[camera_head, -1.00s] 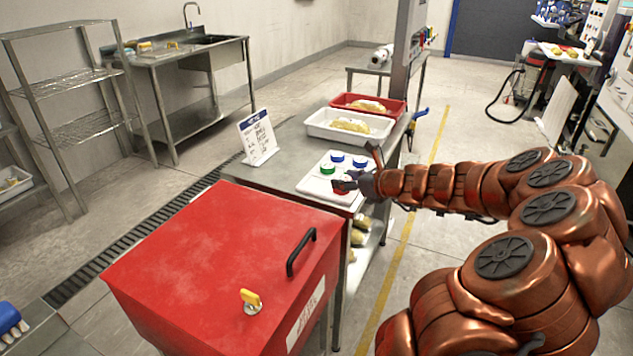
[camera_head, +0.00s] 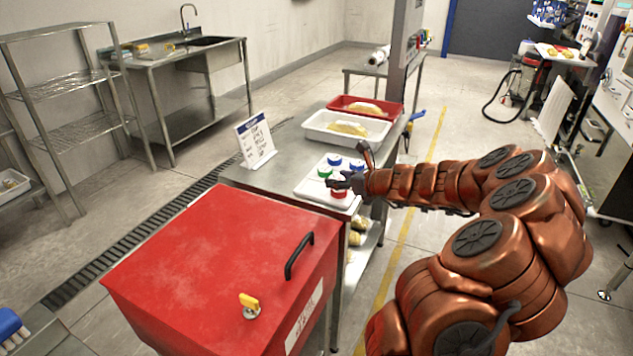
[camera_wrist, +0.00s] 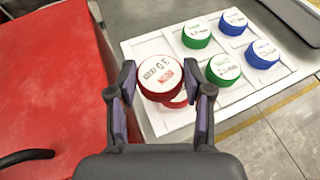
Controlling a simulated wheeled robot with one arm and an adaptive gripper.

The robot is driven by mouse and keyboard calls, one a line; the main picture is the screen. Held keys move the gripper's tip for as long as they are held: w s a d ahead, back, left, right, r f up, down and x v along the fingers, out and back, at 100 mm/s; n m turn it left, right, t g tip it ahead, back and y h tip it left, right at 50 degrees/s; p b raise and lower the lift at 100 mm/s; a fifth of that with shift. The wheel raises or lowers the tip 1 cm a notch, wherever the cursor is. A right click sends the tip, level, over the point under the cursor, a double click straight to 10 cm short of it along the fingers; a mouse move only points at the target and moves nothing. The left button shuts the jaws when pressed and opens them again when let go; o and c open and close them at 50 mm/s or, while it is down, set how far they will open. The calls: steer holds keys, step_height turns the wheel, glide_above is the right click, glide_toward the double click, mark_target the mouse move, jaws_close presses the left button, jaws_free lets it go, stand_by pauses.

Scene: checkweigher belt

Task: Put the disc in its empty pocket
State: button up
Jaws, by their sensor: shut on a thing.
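A disc (camera_wrist: 160,76) with a red rim and a white printed top is between the fingers of my gripper (camera_wrist: 165,84) in the wrist view. My gripper is shut on it. The white pocketed tray (camera_wrist: 145,44) lies beneath, and the disc covers part of its left end. Two green discs (camera_wrist: 196,34) and two blue discs (camera_wrist: 262,54) sit in pockets to the right. Another red edge (camera_wrist: 179,101) shows just below the held disc; I cannot tell its full shape. In the head view my gripper (camera_head: 347,181) is over the tray (camera_head: 309,186).
A red box (camera_head: 215,255) with a black handle stands in front of the tray's table. A sign (camera_head: 256,141) stands left of the tray. A white bin (camera_head: 318,130) and a red bin (camera_head: 390,106) stand behind it.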

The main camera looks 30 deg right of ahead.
glide_above(317, 189)
steer(key=shift+f, duration=2.2)
steer(key=shift+f, duration=0.15)
steer(key=o, duration=1.2)
